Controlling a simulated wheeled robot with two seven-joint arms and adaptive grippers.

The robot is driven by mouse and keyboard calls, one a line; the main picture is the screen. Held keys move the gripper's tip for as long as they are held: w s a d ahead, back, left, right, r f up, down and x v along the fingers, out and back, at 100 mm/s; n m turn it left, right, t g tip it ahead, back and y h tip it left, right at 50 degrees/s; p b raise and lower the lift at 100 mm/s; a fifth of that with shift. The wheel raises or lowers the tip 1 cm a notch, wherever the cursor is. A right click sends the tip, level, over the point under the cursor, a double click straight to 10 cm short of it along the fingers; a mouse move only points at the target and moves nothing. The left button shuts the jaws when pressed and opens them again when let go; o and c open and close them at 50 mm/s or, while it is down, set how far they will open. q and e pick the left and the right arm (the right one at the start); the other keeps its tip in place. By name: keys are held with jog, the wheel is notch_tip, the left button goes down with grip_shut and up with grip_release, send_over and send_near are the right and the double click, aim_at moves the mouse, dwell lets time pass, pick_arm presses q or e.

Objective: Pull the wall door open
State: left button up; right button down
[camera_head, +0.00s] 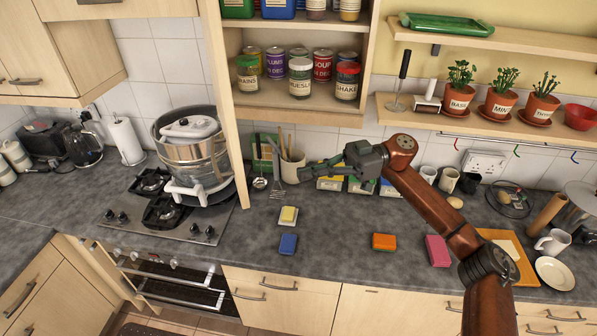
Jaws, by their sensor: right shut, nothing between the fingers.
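The wall cabinet (300,102) stands open at the upper middle, with its shelves of cans and jars exposed. Its pale wood door (226,110) is swung out on the left side and seen nearly edge-on, its lower corner in front of the counter's back. I cannot make out a handle on it. My right arm reaches in from the lower right. My right gripper (308,172) is shut and empty, pointing left, to the right of the door and apart from it, below the cabinet. My left gripper is not in view.
A large steel pot (190,155) stands on the hob left of the door. Sponges (288,244) lie on the grey counter (335,255). Potted herbs (502,100) stand on a shelf at right.

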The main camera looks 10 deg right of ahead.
pick_arm(q)
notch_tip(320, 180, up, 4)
jog(key=p, duration=0.3)
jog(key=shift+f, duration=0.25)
pick_arm(e)
jog(key=s+a, duration=0.2)
jog(key=a, duration=0.9)
jog(key=shift+a, duration=0.3)
